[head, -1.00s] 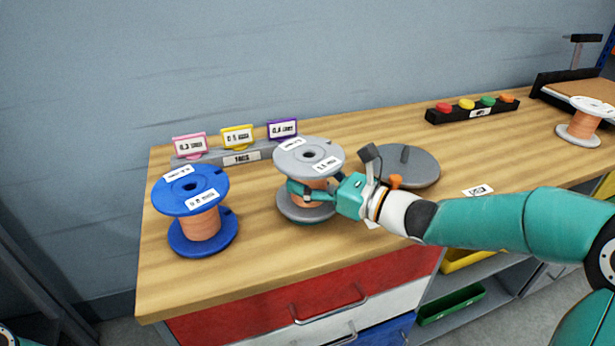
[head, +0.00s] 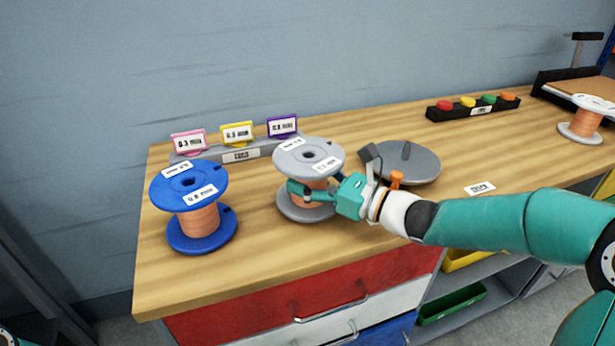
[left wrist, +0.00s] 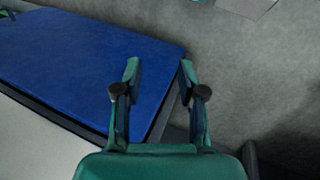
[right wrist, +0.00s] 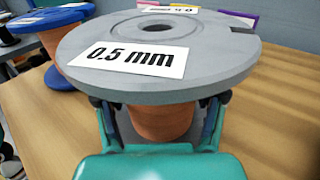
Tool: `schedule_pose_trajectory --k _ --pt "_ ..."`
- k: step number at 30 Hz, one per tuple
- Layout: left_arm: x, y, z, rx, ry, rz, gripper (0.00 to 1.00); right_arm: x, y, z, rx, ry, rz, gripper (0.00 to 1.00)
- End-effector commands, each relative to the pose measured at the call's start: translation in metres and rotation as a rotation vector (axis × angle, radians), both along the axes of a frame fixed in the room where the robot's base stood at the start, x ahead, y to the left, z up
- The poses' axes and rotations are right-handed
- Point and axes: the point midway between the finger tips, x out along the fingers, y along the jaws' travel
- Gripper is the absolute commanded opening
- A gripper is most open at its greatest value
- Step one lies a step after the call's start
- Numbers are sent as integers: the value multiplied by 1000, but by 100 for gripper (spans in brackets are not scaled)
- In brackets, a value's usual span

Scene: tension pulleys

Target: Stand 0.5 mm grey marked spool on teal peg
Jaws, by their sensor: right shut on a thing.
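The grey spool (head: 305,158) with orange-brown windings stands upright at the middle of the bench in the head view. Its top label reads 0.5 mm in the right wrist view (right wrist: 135,60). My right gripper (right wrist: 160,108) is shut on its wound core, just below the top flange. In the head view that gripper (head: 316,190) reaches in from the right. I cannot tell whether the lower flange touches the bench. I make out no teal peg. My left gripper (left wrist: 160,72) is open and empty.
A blue spool (head: 190,205) stands to the left. A tag rack (head: 240,155) with pink, yellow and purple tags is behind. A black strip of coloured buttons (head: 474,108) and another copper-coloured spool (head: 580,125) are to the right. The bench front left is clear.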

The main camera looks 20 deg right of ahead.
Motion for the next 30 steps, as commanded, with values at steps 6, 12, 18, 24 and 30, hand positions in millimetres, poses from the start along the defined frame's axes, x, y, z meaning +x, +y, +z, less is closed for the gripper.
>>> schedule_pose_trajectory --k 6,12,18,24,30 --pt "0 0 -8 0 0 0 40 0 0 -6 2 -5 0 3" --pt "0 0 -8 0 0 0 40 0 0 -8 1 -2 0 3" --pt "0 0 -9 0 0 0 40 0 0 -10 -1 1 0 3" --pt "0 0 -9 0 0 0 40 0 0 -11 -2 4 1 3" --pt "0 0 -9 0 0 0 40 0 0 -12 -2 4 1 90"
